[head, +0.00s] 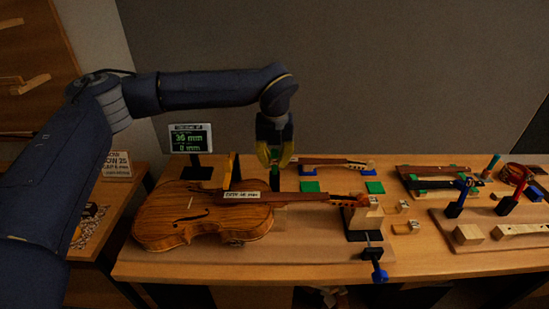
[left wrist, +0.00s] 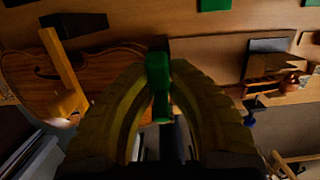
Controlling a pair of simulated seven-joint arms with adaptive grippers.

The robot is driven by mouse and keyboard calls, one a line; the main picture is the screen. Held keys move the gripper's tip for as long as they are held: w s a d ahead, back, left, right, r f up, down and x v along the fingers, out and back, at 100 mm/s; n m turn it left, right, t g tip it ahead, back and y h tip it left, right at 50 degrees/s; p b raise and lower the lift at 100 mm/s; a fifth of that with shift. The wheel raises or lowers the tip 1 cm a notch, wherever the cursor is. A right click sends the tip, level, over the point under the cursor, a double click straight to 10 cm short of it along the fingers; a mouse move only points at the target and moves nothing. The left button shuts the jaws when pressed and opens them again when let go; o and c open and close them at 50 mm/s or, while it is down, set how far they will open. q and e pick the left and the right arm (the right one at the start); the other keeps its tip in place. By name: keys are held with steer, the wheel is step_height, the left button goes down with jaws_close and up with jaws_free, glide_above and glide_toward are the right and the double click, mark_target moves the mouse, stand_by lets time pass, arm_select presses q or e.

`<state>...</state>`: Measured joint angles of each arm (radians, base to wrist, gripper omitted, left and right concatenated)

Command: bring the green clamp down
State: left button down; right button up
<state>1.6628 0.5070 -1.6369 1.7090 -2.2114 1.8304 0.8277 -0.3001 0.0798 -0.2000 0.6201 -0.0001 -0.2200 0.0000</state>
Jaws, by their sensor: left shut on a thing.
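My left gripper (head: 275,158) is above the bench, just behind the violin's neck and near the body's right end. It is shut on the green clamp (left wrist: 158,75), which shows between the yellow fingertips in the left wrist view. Whether the clamp touches the violin I cannot tell. My right gripper is not in view.
A small display (head: 188,138) reading 36 mm stands behind the violin. A yellow upright piece (head: 234,170) stands at the violin's body. A neck support (head: 362,216) with a blue-handled screw (head: 376,264) is at the right.

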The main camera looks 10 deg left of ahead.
arm_select(q)
steer(key=shift+s+f+t, duration=0.15)
steer(key=shift+s+t, duration=0.15)
steer(key=shift+t, duration=0.2)
steer(key=c, duration=1.3)
jaws_free()
steer(key=shift+w, duration=0.1)
steer(key=v, duration=1.2)
steer(key=shift+d, duration=0.15)
